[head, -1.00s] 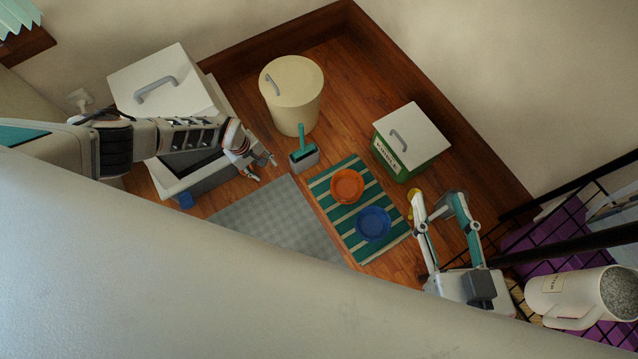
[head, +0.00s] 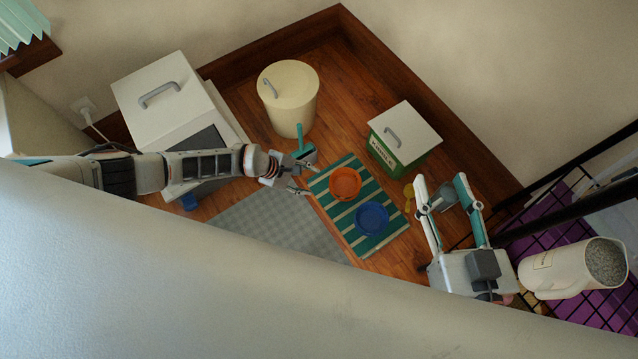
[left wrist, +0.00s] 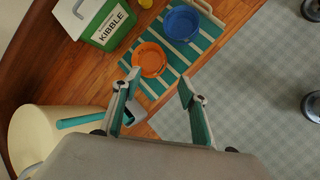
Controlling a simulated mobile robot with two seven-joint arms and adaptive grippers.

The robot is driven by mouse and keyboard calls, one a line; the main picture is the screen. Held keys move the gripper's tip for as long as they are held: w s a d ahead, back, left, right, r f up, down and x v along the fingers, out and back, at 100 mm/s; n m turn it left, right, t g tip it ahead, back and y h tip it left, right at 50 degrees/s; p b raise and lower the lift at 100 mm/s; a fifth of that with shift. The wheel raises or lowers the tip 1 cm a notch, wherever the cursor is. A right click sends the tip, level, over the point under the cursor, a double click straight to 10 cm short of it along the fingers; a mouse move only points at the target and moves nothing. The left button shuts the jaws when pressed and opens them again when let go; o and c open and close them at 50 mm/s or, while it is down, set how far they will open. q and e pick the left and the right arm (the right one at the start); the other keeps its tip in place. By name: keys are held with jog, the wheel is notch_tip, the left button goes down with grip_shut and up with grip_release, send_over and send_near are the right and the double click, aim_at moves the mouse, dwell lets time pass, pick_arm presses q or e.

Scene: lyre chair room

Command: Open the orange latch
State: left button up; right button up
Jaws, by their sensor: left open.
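No orange latch can be made out in either view. A black wire crate or pen (head: 512,228) with purple fabric inside stands at the right of the head view, partly hidden by my right arm and the jug. My left gripper (head: 307,174) is open and empty, above the floor between the dustpan and the striped mat. Its two fingers also show apart in the left wrist view (left wrist: 160,82). My right gripper (head: 440,180) has its fingers spread, left of the black wire; a grey rounded thing (head: 444,197) shows between them, and whether they touch it I cannot tell.
An orange bowl (head: 345,183) and blue bowl (head: 371,219) sit on a striped mat (head: 365,245). A kibble bin (head: 400,143), cream bin (head: 289,100) and white lidded box (head: 160,98) stand around. A white jug (head: 560,270) is beside my right gripper.

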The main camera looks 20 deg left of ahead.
pick_arm(q)
jog(key=shift+n+t+h, duration=0.5)
jog(key=shift+n+t, duration=0.1)
jog(key=shift+n, duration=0.3)
jog(key=d+r, duration=0.2)
jog(key=d, duration=0.1)
jog(key=d+r, duration=0.1)
jog(key=shift+s+d+r, duration=0.15)
jog(key=shift+s+d, duration=0.05)
jog(key=shift+s, duration=0.15)
pick_arm(e)
jog(key=shift+s+r, duration=0.3)
jog(key=shift+r, duration=0.45)
